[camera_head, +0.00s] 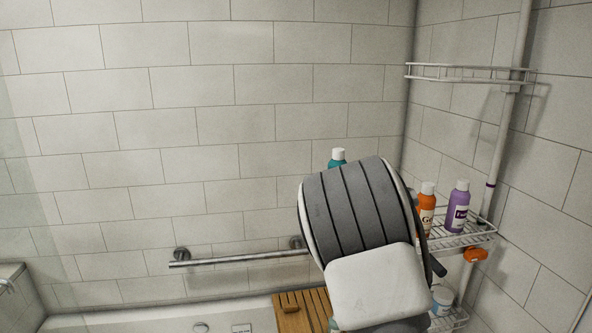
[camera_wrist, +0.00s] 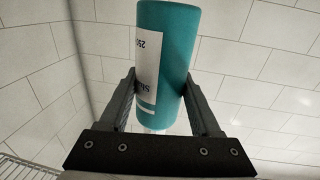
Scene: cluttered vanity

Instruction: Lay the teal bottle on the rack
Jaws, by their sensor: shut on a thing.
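The teal bottle (camera_wrist: 176,60) is held between the two fingers of my gripper (camera_wrist: 160,100) in the wrist view. It has a white label with dark print, and its lower end in that picture narrows to a pale part. In the head view only the bottle's teal top and white cap (camera_head: 337,157) show above my arm, which hides the rest and the gripper. The cap points up there. The white wire rack (camera_head: 470,238) is a corner unit at the right; its middle shelf stands right of my arm.
An orange bottle (camera_head: 427,208) and a purple bottle (camera_head: 459,205) stand upright on the middle shelf. The upper shelf (camera_head: 465,73) looks empty. A small white jar (camera_head: 442,298) sits on the lower shelf. A metal grab bar (camera_head: 240,257) and a wooden slatted board (camera_head: 300,312) are at the left.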

